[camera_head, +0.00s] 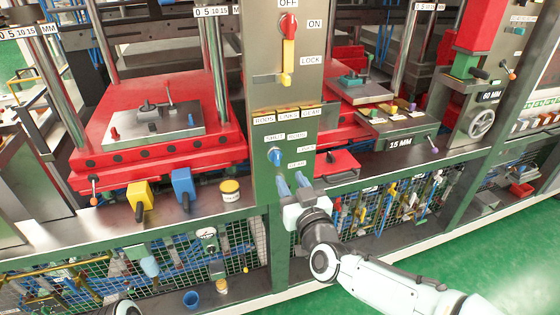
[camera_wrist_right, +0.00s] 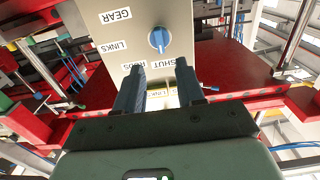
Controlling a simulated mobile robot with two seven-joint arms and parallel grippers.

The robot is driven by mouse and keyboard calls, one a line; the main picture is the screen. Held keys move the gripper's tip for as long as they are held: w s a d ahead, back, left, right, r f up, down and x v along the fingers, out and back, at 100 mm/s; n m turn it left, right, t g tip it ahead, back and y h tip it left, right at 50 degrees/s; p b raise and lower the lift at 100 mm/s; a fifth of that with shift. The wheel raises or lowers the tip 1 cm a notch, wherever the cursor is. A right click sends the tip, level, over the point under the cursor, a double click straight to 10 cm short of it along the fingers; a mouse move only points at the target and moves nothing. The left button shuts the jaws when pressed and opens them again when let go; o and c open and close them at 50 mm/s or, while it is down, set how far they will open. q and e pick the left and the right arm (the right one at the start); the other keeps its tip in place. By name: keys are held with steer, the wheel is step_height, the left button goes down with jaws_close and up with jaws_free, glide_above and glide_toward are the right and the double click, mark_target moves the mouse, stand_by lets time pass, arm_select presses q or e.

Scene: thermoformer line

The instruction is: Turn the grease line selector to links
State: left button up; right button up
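The grease line selector (camera_head: 275,156) is a small blue knob on the grey panel of the green column in the head view. Labels SHUT, RODS, LINKS and GEAR run around its upper and right side. In the right wrist view the knob (camera_wrist_right: 158,39) appears upside down, its grip roughly upright, in line with the SHUT label (camera_wrist_right: 160,62). The LINKS label (camera_wrist_right: 113,46) lies to its left there. My right gripper (camera_head: 292,182) is open and empty, just below the knob and apart from it. The knob lies beyond the gap between its fingers. My left gripper is out of view.
A red switch (camera_head: 288,24) and yellow lever (camera_head: 288,62) sit higher on the panel. Tags reading RODS, LINKS and GEAR (camera_head: 288,115) are above the selector. Red presses flank the column. Yellow (camera_head: 139,194) and blue (camera_head: 183,186) blocks stand on the left ledge.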

mark_target(278, 159)
steer(key=p+x, duration=0.1)
steer(key=x, duration=0.7)
steer(key=shift+w+f, duration=0.1)
steer(key=shift+w, duration=0.15)
jaws_close()
